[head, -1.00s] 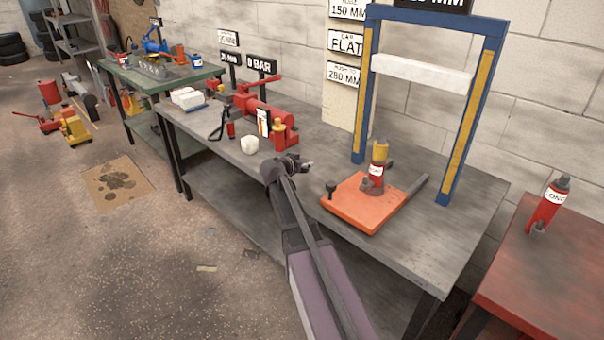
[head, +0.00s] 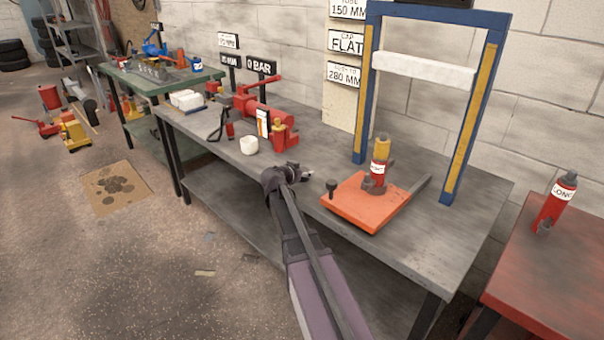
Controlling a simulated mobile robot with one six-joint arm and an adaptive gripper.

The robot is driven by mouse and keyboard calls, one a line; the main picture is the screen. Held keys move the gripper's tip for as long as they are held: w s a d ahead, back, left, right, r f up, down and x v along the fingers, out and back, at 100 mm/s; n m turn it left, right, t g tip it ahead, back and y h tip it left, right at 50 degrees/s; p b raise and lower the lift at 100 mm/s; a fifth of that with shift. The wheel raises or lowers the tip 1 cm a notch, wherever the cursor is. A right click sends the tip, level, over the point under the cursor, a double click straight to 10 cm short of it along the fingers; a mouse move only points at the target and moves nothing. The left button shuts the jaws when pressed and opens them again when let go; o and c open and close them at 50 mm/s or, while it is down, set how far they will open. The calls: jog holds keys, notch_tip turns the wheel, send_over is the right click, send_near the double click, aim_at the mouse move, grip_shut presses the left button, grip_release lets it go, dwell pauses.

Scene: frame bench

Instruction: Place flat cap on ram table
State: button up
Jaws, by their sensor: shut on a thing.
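My gripper (head: 298,173) is above the front edge of the grey bench, left of the orange plate. It is shut on a small greyish piece (head: 307,175), mostly hidden by the fingers; I cannot tell its shape. A red bottle ram (head: 379,174) with a white label and yellow top stands upright on the orange plate (head: 352,215). A dark knob-headed piece (head: 332,187) stands at the plate's left corner.
A blue press frame (head: 367,85) with a white crossbar (head: 422,70) stands behind the plate. A red table (head: 560,270) with a "LONG" ram (head: 555,203) is at right.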

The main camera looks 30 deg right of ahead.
jog(key=shift+f, duration=0.15)
jog(key=o, duration=1.2)
jog(key=shift+s+a+r, duration=0.1)
jog(key=shift+r, duration=0.2)
jog(key=p+v, duration=0.4)
jog(key=v, duration=0.7)
jog(key=shift+s+a+r+p, duration=0.1)
jog(key=shift+s+a+p, duration=0.05)
jog(key=shift+a+p, duration=0.15)
